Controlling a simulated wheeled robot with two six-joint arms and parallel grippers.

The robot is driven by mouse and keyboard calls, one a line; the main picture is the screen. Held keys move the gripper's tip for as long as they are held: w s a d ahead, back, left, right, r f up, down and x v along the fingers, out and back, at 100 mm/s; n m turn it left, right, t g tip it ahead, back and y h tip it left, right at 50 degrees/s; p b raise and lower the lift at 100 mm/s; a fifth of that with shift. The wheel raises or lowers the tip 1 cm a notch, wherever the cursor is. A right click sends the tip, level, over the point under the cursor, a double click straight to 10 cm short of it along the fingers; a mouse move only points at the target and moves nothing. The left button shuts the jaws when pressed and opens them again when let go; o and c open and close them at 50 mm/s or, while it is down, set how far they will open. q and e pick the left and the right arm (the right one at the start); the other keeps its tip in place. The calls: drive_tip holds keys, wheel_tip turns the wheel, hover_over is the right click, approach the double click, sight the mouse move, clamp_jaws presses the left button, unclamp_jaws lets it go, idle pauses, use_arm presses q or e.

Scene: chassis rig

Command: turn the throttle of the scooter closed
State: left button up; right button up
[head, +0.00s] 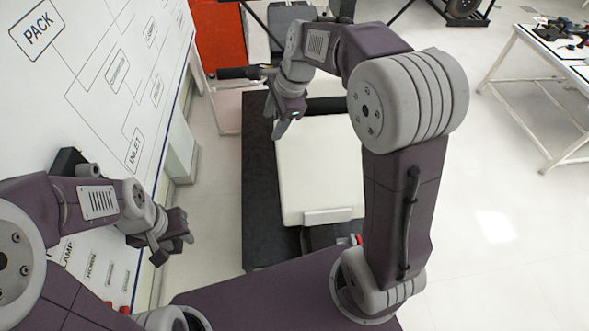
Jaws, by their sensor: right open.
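The scooter stands in front of me, with a black handlebar grip (239,72) sticking out to the left at the far end. I cannot tell whether this grip is the throttle; the rest of the handlebar is largely hidden behind my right arm. My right gripper (284,123) is open and points down, nearer to me than the handlebar and to the right of the grip. It looks empty and apart from the grip. My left gripper (174,246) is low at the left, beside the wall panel and away from the handlebar; its jaws are too unclear to read.
A white labelled panel (85,75) runs along the left. An orange-red panel (219,38) stands behind. A white table (552,58) is at the far right; the floor before it is clear.

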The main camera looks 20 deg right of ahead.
drive_tip(key=s+d+f+n+h+b, duration=0.1)
drive_tip(key=s+d+f+n+b, duration=0.1)
drive_tip(key=s+f+n, duration=0.2)
wheel_tip(320, 180, down, 4)
drive_tip(key=s, duration=0.2)
drive_tip(key=shift+s+d+g+b, duration=0.2)
drive_tip(key=shift+s+g+b, duration=0.1)
drive_tip(key=shift+s+b, duration=0.1)
